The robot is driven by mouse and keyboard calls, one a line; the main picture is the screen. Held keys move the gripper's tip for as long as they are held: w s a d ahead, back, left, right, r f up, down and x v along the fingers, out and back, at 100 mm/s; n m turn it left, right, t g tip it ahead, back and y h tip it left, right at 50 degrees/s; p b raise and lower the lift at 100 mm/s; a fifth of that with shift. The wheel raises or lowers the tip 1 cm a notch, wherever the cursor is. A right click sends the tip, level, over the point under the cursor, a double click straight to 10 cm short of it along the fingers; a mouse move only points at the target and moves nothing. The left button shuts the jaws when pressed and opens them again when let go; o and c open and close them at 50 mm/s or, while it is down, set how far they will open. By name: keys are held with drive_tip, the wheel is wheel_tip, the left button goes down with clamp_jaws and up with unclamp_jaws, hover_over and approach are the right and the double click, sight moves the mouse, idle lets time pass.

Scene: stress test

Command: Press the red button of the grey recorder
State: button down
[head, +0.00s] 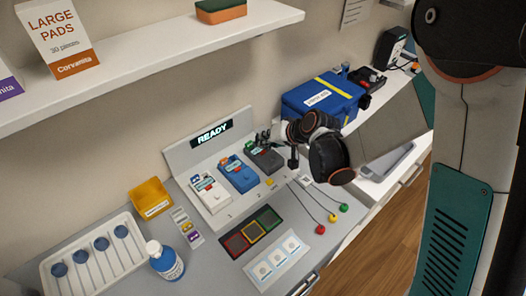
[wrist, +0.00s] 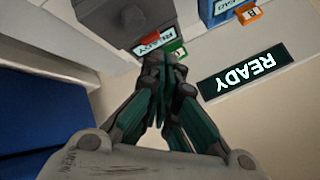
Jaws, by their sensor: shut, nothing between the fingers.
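The grey recorder (head: 267,160) stands at the right end of a row of three on a pale stand. In the wrist view it is the grey body (wrist: 125,18) at the top, with a small red part (wrist: 150,42), apparently its red button, beside a label and a green tag (wrist: 174,49). My gripper (head: 264,137) is at the back edge of the grey recorder. In the wrist view its shut, empty fingertips (wrist: 160,62) are close to the red part. I cannot tell whether they touch it. The button is not clear in the head view.
The blue recorder (head: 238,175) and white recorder (head: 210,194) stand to the left. A READY display (head: 212,132) is on the panel behind. A blue case (head: 325,100) stands to the right. Cables with coloured ends (head: 320,229) and coloured squares (head: 253,232) lie in front.

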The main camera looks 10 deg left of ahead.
sight(266, 150)
drive_tip(key=shift+f, duration=0.2)
idle(0.7)
drive_tip(key=shift+f+b, duration=0.2)
drive_tip(key=shift+b, duration=0.35)
drive_tip(key=shift+f+b, duration=0.4)
drive_tip(key=shift+f, duration=0.05)
idle(0.5)
drive_tip(key=shift+r, duration=0.1)
drive_tip(key=shift+r+p, duration=0.5)
drive_tip(key=shift+r, duration=0.3)
drive_tip(key=shift+r+p, duration=1.6)
drive_tip(key=shift+r, duration=0.9)
